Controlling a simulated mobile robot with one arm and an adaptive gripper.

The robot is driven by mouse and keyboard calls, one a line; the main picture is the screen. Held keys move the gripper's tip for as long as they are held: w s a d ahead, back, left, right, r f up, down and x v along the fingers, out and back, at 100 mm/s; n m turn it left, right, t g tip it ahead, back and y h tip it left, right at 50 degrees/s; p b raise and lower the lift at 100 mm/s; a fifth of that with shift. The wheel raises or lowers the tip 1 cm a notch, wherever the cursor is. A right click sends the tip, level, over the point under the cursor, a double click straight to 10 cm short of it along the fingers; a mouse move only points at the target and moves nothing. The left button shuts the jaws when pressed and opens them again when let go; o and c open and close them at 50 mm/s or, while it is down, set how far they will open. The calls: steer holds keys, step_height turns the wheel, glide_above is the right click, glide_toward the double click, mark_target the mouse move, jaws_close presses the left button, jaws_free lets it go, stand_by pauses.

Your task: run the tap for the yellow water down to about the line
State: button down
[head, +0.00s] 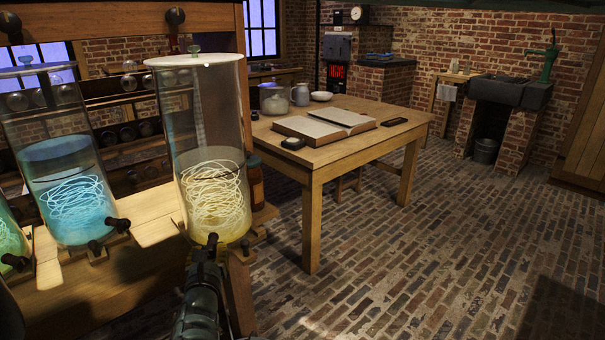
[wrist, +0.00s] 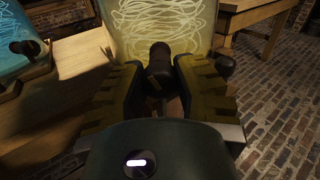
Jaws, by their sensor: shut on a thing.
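The tall glass jar (head: 200,105) of yellow water (head: 212,205) stands at the right end of the wooden bench in the head view. A glowing tangle of pale thread fills the water, whose surface sits near mid-height of the jar. A dark tap (wrist: 158,68) sticks out low on the jar's front. My gripper (wrist: 160,82) is shut on the tap, with a finger pad on each side; in the head view my gripper (head: 207,255) covers most of it. Outflow cannot be seen.
A blue-water jar (head: 75,190) with its own tap stands to the left, and a green one (head: 8,240) is partly cut off. A brown bottle (head: 255,185) is close right of the yellow jar. A wooden table (head: 345,150) stands behind; brick floor to the right is clear.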

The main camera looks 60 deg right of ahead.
steer(key=shift+s+d+f+m+b, duration=0.1)
steer(key=shift+m+b, duration=0.15)
steer(key=shift+m, duration=0.35)
steer(key=shift+f+m+b, duration=0.1)
steer(key=shift+m+b, duration=0.15)
steer(key=shift+m, duration=0.35)
steer(key=shift+r, duration=0.15)
steer(key=shift+m, duration=0.3)
steer(key=shift+m+b, duration=0.7)
steer(key=shift+m, duration=0.5)
steer(key=shift+c, duration=1.7)
jaws_free()
